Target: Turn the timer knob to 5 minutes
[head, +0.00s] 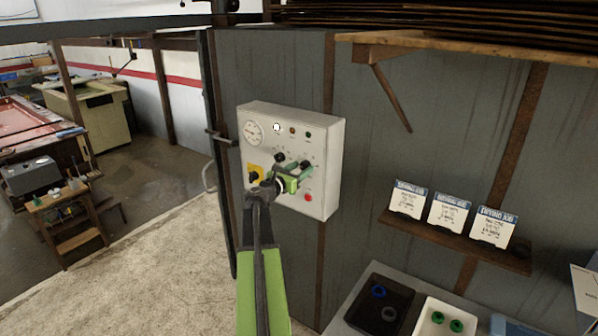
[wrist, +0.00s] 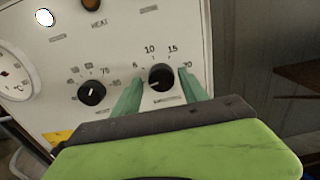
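The timer knob (wrist: 161,77) is a round black knob on the white control panel (head: 325,150), with 5, 10 and 15 printed around its upper side. Its white mark points to the left and slightly down, below the 5; the lower left of the scale is partly hidden. My gripper (wrist: 160,80) is open, one teal finger on each side of the knob. Narrow gaps show between fingers and knob, so it does not look gripped. In the head view my gripper (head: 291,172) is at the panel, partly covering its lower controls.
A second black knob (wrist: 91,92) is left of the timer knob, with a dial gauge (wrist: 14,84) farther left. A red button (head: 308,197) is low on the panel. A shelf with cards (head: 447,213) and trays of rings (head: 385,305) are to the right.

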